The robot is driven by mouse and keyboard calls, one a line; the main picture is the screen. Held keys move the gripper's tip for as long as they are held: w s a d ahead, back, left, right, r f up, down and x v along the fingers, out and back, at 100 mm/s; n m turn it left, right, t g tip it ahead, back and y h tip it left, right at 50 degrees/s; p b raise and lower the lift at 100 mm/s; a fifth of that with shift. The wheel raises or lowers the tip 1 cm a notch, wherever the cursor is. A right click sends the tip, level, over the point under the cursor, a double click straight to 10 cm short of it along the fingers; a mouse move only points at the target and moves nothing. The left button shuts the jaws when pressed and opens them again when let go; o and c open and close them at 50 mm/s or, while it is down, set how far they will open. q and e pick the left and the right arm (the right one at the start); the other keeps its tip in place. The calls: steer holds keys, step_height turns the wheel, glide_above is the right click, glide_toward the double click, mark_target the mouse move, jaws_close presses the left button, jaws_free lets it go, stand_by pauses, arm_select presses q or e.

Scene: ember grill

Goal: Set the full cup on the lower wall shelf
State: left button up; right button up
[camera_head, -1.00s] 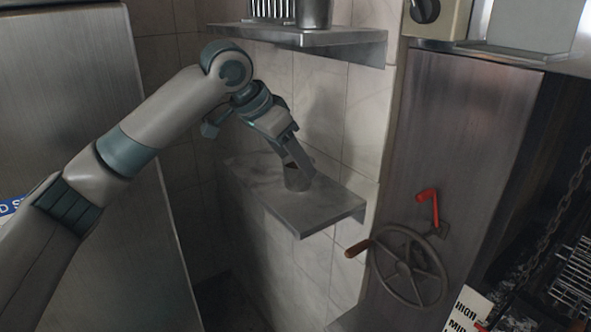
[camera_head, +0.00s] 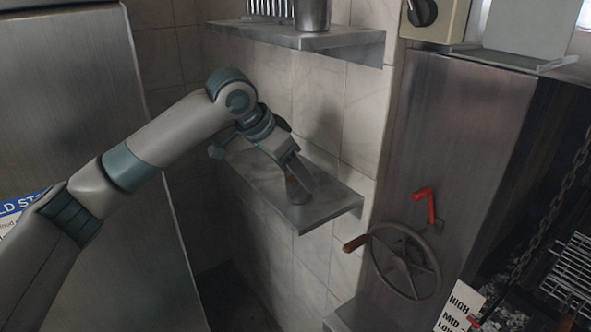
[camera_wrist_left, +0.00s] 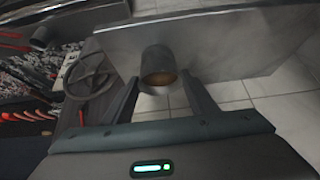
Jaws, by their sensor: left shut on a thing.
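The cup (camera_head: 296,190) is a small dark metal cup at the lower wall shelf (camera_head: 325,205), partly hidden by my left gripper (camera_head: 303,183). In the left wrist view the cup (camera_wrist_left: 158,62) sits between the two fingers of my left gripper (camera_wrist_left: 163,92), with brown contents showing at its mouth. My left gripper is shut on the cup and reaches down toward the shelf from the upper left. The shelf's grey plate (camera_wrist_left: 235,40) lies behind the cup in that view. I cannot tell whether the cup's base touches the shelf. My right gripper is not in view.
An upper shelf (camera_head: 335,40) with a metal container (camera_head: 312,14) hangs above the lower one. A handwheel (camera_head: 405,262) and a red lever (camera_head: 425,200) are on the steel panel to the right. The rest of the lower shelf looks bare.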

arm_select(q)
steer(key=o, duration=1.2)
steer(key=shift+f, duration=0.15)
steer(key=shift+c, duration=0.2)
steer(key=shift+s+a+r, duration=0.1)
steer(key=shift+a+r, duration=0.1)
steer(key=shift+r, duration=0.2)
steer(key=b+v, duration=0.4)
steer(key=v, duration=0.7)
steer(key=shift+r, duration=0.25)
steer(key=shift+s, duration=0.1)
